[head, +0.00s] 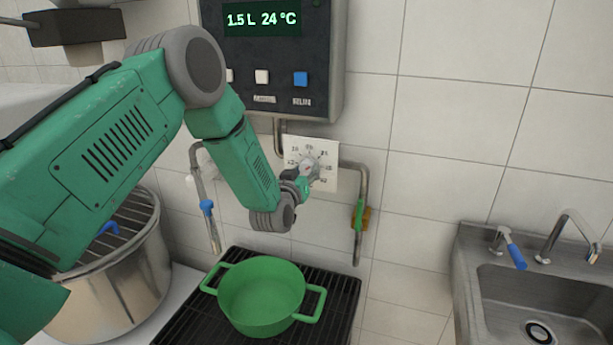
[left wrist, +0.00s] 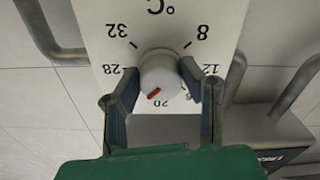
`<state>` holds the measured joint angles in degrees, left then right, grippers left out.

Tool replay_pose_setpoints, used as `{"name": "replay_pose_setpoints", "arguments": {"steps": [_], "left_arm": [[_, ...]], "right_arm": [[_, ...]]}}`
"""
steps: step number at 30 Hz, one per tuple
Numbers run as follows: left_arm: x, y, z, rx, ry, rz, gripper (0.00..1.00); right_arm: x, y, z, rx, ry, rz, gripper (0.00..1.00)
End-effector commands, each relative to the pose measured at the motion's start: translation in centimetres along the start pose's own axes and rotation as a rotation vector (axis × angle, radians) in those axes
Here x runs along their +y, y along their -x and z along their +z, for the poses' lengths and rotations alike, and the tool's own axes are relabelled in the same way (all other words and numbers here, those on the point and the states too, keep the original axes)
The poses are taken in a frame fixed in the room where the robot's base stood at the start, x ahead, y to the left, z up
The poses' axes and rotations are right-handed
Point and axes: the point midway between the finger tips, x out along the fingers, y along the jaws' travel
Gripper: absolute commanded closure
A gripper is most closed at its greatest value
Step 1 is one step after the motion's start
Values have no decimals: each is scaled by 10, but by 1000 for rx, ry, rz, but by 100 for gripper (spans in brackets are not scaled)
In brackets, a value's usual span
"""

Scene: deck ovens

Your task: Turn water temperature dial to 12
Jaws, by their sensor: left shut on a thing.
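The water temperature dial (head: 306,165) is a round pale knob on a white plate (head: 325,151) on the tiled wall. In the left wrist view the dial (left wrist: 160,74) and its plate appear upside down. Its red mark points down and left there, between 20 and the hidden 24 position. The 12 is at the dial's right in that view, partly beside a finger. My left gripper (left wrist: 163,90) is shut on the dial, one finger on each side; it also shows in the head view (head: 300,184). My right gripper is not in view.
A dark panel (head: 330,60) above the dial reads 1.5 L and 24 °C. Pipes flank the plate, one with a green-handled valve (head: 359,214). Below are a green pot (head: 262,296) on a black grate and a steel pot (head: 115,290). A sink (head: 530,300) stands right.

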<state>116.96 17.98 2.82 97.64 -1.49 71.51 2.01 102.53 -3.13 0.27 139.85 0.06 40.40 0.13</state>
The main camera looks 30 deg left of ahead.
Motion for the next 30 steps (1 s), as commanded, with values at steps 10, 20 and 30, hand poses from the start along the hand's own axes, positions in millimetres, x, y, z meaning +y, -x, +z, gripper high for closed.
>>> {"name": "replay_pose_setpoints", "arguments": {"steps": [10,20,30], "left_arm": [[-2,0,1,4,330,-4,94],[-2,0,2,5,644,-4,94],[-2,0,2,5,967,-4,94]], "right_arm": [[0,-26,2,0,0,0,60],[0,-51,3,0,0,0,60],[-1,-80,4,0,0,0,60]]}}
